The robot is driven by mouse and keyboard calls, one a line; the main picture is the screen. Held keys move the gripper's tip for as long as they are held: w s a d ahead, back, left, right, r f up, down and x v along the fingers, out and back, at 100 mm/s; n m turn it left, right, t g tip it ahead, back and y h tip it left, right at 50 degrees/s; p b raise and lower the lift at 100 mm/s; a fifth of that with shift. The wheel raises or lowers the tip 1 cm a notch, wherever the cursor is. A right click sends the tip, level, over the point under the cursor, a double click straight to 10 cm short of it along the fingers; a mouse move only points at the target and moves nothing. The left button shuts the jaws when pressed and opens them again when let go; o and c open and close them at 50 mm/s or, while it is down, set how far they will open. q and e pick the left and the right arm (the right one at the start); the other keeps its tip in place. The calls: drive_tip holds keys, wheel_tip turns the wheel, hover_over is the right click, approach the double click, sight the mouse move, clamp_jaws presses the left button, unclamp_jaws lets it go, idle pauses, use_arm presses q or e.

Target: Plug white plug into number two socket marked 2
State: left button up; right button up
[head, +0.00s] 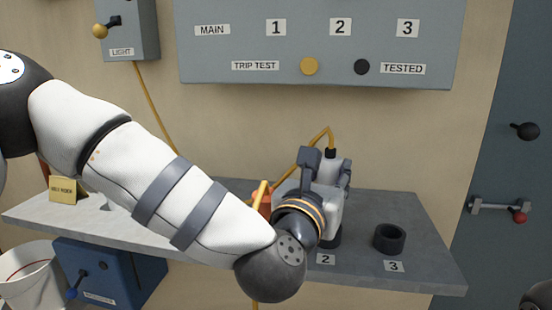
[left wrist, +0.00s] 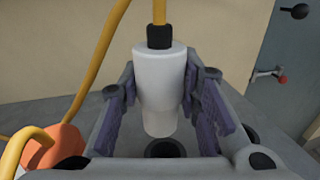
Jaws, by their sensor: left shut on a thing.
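The white plug (left wrist: 158,85) is upright between the two fingers of my left gripper (left wrist: 160,100) in the left wrist view. Its black collar and yellow cable rise from its top. The plug (head: 329,172) also shows in the head view, partly hidden by my gripper and wrist. Socket 2 (head: 333,240) is a dark ring behind its label 2 (head: 325,259), mostly hidden by my wrist. In the left wrist view a dark socket opening (left wrist: 165,149) shows just below the plug's lower end. The plug appears above it, not in it. My right gripper is not in view.
Socket 3 (head: 390,238) is empty on the grey shelf (head: 430,262), right of socket 2. An orange plug (left wrist: 55,150) with a yellow cable stands to the left. A grey panel (head: 320,45) hangs above. A blue box (head: 110,275) and white bucket (head: 30,275) are lower left.

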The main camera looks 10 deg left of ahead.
use_arm(q)
drive_tip(key=shift+d+f, duration=0.15)
drive_tip(key=shift+d, duration=0.25)
drive_tip(key=shift+s+a+f+b, duration=0.15)
drive_tip(key=shift+f+b, duration=0.15)
drive_tip(key=shift+f, duration=0.3)
drive_tip(key=shift+f+b, duration=0.75)
drive_tip(key=shift+f, duration=0.75)
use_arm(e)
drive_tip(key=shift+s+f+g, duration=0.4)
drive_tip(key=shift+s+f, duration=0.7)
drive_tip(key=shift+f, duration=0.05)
use_arm(q)
drive_tip(key=shift+r, duration=0.1)
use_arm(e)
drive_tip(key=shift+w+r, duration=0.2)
use_arm(q)
drive_tip(key=shift+f+b, duration=0.55)
drive_tip(key=shift+f, duration=1.25)
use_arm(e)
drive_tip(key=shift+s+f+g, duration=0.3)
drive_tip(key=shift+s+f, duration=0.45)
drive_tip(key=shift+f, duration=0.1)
